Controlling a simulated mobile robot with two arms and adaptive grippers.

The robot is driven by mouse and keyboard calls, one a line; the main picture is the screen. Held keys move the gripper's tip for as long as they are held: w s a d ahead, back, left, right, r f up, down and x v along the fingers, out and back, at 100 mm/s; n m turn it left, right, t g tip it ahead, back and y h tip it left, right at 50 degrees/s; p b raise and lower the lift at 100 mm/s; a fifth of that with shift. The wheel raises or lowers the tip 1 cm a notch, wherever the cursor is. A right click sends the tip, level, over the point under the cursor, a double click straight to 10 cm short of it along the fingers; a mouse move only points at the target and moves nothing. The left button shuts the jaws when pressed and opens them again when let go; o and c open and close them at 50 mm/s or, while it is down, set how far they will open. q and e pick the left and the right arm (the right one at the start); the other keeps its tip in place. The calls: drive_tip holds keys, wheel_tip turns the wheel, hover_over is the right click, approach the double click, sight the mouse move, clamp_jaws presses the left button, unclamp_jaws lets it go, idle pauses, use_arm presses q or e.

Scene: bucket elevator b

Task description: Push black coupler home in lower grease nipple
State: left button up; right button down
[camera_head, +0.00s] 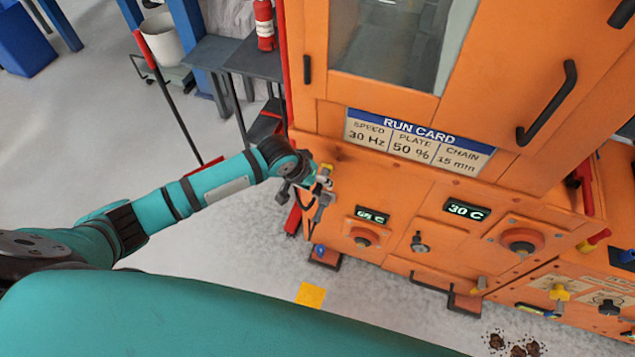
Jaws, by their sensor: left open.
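My left gripper (316,198) is at the left edge of the orange machine's front (390,200), below the run card. It is open. A small yellow part (327,168) shows just above its fingers. Dark parts lie between and around the fingers, but I cannot tell whether one of them is the black coupler. I cannot make out the lower grease nipple; the gripper covers that part of the machine. Whether anything touches the fingers is too small to tell. My right gripper is not in view.
A run card (419,138) is on the machine above two small displays. A blue-topped part (319,250) is low at the machine's corner. Grey tables (255,58) stand behind.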

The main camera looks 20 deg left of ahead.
use_arm(q)
drive_tip(key=shift+w+d+f, duration=0.1)
drive_tip(key=shift+w+f, duration=0.05)
drive_tip(key=shift+f, duration=0.15)
drive_tip(key=shift+c, duration=0.4)
clamp_jaws()
drive_tip(key=shift+s+p, duration=0.65)
drive_tip(key=shift+p, duration=0.2)
idle(0.3)
drive_tip(key=shift+s+r+p, duration=0.1)
drive_tip(key=shift+s+p, duration=0.55)
drive_tip(key=shift+p, duration=0.05)
drive_tip(key=shift+s+p, duration=1.1)
drive_tip(key=shift+s, duration=0.2)
drive_tip(key=shift+s, duration=0.1)
